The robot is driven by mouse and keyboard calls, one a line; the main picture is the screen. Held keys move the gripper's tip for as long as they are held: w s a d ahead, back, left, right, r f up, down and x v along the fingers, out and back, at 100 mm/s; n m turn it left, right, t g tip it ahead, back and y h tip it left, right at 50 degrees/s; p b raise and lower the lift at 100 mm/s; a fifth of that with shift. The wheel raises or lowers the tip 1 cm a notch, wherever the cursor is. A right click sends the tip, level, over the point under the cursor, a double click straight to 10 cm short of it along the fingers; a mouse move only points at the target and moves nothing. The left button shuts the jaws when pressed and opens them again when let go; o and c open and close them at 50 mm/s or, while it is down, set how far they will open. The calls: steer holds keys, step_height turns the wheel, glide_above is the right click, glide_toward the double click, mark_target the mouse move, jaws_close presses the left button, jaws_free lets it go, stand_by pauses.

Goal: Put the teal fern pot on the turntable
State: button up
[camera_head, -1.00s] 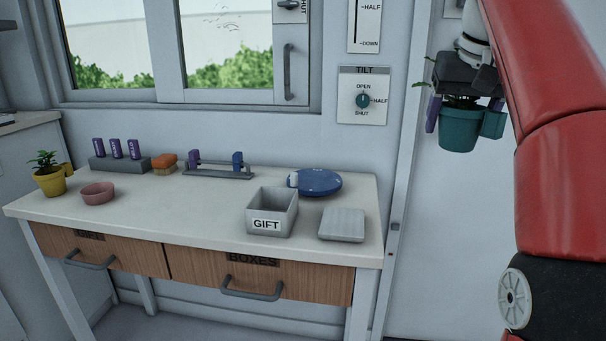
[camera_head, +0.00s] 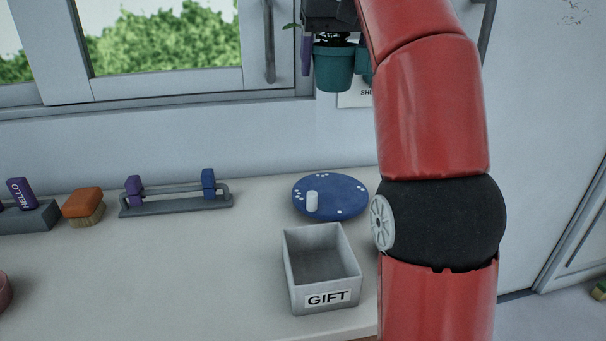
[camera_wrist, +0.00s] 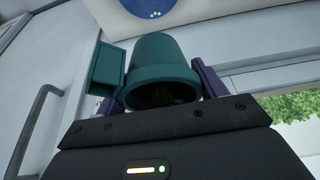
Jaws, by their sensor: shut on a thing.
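The teal fern pot (camera_head: 334,70) hangs upright in my gripper (camera_head: 335,42), high above the back of the table. In the wrist view the teal fern pot (camera_wrist: 163,62) sits between the purple fingers of my gripper (camera_wrist: 157,82), with a teal box-shaped part at its side. The fern's leaves are mostly hidden by the gripper. The turntable (camera_head: 342,198) is a blue disc with white dots and a small white peg, lying on the table below the pot, apart from it. Part of the turntable (camera_wrist: 155,6) shows at the top of the wrist view.
A grey GIFT box (camera_head: 322,270) stands just in front of the turntable. A grey rack (camera_head: 175,204) with purple and blue blocks and an orange brush (camera_head: 83,206) lie to the left. The window (camera_head: 165,45) is behind. My red arm covers the table's right side.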

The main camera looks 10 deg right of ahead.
step_height(320, 180, down, 20)
steer(key=b, duration=0.7)
steer(key=shift+s+d+r+b, duration=0.1)
steer(key=shift+s+r+b, duration=0.05)
steer(key=shift+b, duration=0.2)
steer(key=shift+f, duration=0.2)
steer(key=o, duration=1)
